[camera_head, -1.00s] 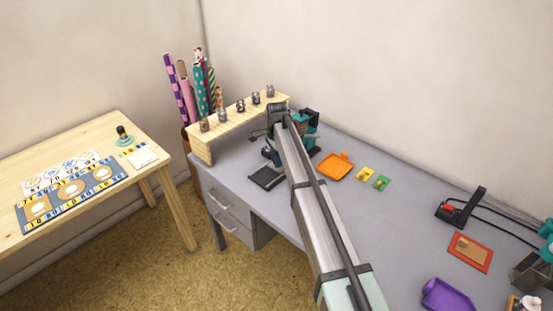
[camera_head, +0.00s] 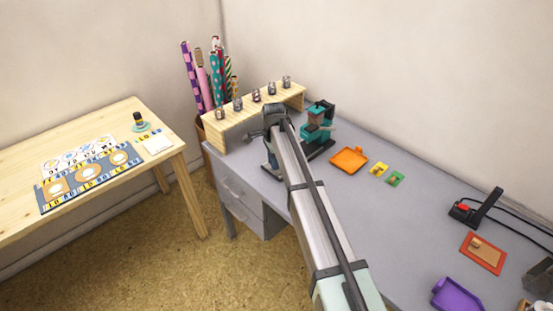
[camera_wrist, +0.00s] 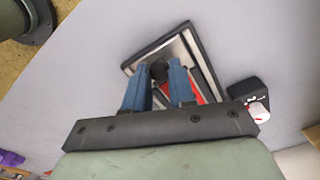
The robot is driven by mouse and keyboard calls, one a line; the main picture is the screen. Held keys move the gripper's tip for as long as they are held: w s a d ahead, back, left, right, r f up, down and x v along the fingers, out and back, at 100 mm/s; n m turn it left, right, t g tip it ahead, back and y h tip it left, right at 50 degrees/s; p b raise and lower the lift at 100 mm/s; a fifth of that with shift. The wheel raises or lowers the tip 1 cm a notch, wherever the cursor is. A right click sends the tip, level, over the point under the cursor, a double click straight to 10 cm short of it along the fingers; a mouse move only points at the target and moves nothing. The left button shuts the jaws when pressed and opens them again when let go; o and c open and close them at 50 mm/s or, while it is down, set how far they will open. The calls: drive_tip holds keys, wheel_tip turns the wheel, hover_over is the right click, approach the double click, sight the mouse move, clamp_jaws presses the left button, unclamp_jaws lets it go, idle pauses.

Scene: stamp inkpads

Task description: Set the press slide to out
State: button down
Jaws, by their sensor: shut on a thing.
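The press (camera_head: 318,130), teal and black, stands on the grey desk beside the wooden shelf. My gripper (camera_head: 270,160) reaches down just left of it in the head view, partly hidden by my arm. In the wrist view my gripper (camera_wrist: 161,72) has its two blue fingers closed on a small black knob (camera_wrist: 159,70). Under the knob lies a tilted, dark-rimmed plate (camera_wrist: 147,56) with silver and red areas, apparently the press slide. My fingers cover part of it. How far it stands out from the press cannot be told.
The wooden shelf (camera_head: 220,128) holds several small jars behind my gripper. An orange tray (camera_head: 349,159) and yellow and green pieces lie right of the press. In the wrist view a black block (camera_wrist: 246,92) sits close to the plate's right.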

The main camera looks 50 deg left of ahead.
drive_tip(key=c, duration=0.9)
unclamp_jaws()
drive_tip(key=shift+s, duration=0.2)
drive_tip(key=shift+c, duration=0.2)
drive_tip(key=shift+r, duration=0.15)
wheel_tip(320, 180, up, 14)
drive_tip(key=shift+f, duration=0.2)
